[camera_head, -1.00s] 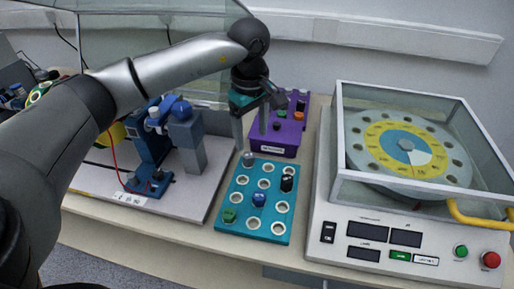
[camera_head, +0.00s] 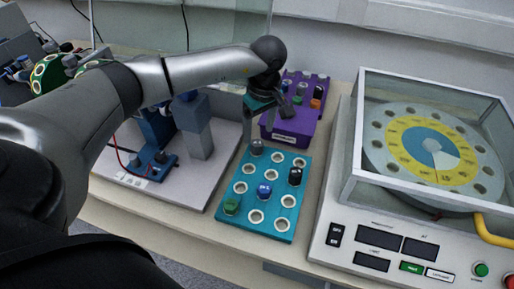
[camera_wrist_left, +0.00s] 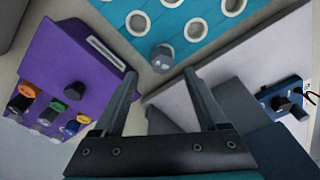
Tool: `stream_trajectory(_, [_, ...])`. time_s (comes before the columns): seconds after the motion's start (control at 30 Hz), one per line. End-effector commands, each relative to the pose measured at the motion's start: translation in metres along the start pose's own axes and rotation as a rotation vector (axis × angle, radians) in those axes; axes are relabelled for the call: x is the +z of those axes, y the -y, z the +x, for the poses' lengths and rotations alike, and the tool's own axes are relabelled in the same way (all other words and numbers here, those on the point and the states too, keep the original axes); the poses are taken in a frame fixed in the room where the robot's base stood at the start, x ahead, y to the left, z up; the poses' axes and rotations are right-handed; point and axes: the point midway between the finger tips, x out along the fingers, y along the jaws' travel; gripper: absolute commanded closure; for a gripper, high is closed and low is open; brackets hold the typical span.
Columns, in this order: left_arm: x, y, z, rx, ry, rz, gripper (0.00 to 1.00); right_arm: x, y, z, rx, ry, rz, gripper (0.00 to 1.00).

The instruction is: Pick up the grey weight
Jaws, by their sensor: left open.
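The grey weight (camera_head: 257,147) stands upright in a hole at the far left corner of the teal rack (camera_head: 247,217). In the left wrist view the grey weight (camera_wrist_left: 162,58) shows just beyond and between my fingertips. My left gripper (camera_head: 260,119) is open and empty, close above the far end of the rack, near the grey weight. Its two fingers (camera_wrist_left: 161,73) are spread apart in the left wrist view, and I see no contact with the weight. My right gripper is not in view.
The rack also holds a green (camera_head: 231,207), a blue (camera_head: 264,190) and a black weight (camera_head: 295,176). A purple block (camera_head: 289,131) with coloured knobs stands behind. A blue device (camera_head: 155,140) is at left, and a glass-covered turntable machine (camera_head: 365,222) at right.

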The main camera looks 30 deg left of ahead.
Motion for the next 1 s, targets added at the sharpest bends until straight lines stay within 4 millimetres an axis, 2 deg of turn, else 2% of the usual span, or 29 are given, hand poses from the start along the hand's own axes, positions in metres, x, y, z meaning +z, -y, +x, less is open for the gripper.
stream_trajectory(0.17, [0.002, 0.003, 0.015, -0.003, 0.001, 0.001, 0.25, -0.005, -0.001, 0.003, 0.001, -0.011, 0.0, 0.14])
stream_trajectory(0.4, [0.005, 0.005, 0.05, -0.002, 0.002, 0.001, 0.25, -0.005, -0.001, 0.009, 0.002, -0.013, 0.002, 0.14])
stream_trajectory(0.67, [0.004, 0.004, 0.051, 0.0, 0.001, 0.001, 0.26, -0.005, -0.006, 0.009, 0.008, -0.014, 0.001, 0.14])
stream_trajectory(1.0, [0.004, 0.005, 0.051, 0.0, 0.001, 0.001, 0.64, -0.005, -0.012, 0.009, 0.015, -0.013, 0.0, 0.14])
